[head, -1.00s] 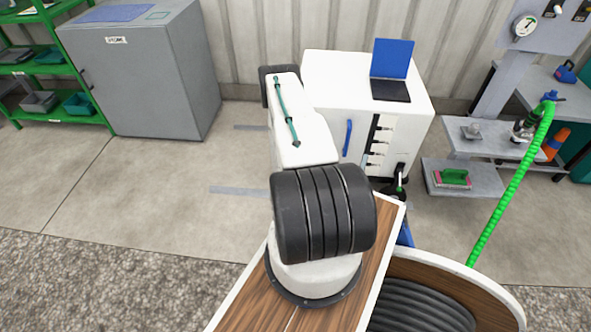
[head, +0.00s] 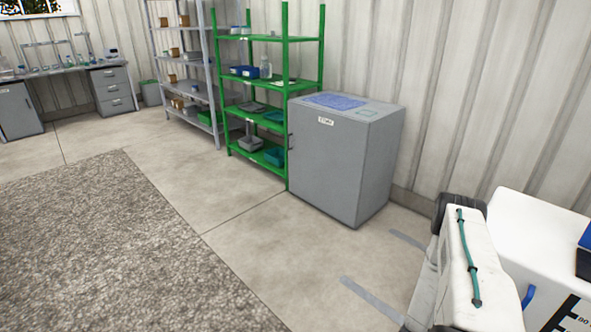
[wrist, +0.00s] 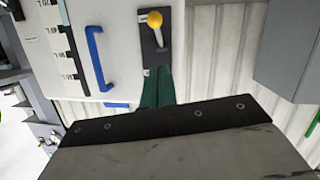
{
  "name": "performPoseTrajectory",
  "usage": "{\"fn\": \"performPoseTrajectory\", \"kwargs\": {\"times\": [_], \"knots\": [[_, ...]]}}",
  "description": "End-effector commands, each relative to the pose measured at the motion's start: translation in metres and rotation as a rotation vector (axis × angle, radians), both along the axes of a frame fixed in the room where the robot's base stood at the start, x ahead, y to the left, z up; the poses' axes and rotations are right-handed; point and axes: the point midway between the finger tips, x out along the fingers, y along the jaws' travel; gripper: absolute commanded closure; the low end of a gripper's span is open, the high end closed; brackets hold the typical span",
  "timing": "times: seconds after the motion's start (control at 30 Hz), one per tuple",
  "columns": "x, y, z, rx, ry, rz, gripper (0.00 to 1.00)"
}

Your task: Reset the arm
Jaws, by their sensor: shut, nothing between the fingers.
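My gripper (wrist: 158,72) shows in the wrist view as two dark green fingers pressed together, with nothing between them. They rise from a dark bar with screws. Behind the fingertips is a dark plate with a yellow-knobbed lever (wrist: 155,20) on the white cabinet (wrist: 115,20); I cannot tell how far off it is. In the head view my white arm link with a green cable is at the lower right. My gripper is out of that view.
The white cabinet (head: 525,235) stands beside my arm at the right, with a blue handle (wrist: 97,58). A grey cabinet (head: 340,165) and a green shelf rack (head: 285,110) stand along the wall. The floor (head: 240,215) left of my arm is clear.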

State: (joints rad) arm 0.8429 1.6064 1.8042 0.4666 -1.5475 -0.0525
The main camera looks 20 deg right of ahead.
Motion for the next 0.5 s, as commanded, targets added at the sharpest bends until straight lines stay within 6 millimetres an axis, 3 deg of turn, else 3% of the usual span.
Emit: {"fn": "performPoseTrajectory", "kwargs": {"times": [0.17, 0.37, 0.5], "knots": [[-0.003, 0.005, -0.017, 0.087, 0.021, -0.008, 1.0], [-0.022, 0.05, -0.072, 0.43, 0.124, -0.012, 1.0], [-0.009, 0.074, -0.066, 0.661, 0.182, 0.013, 1.0]]}}
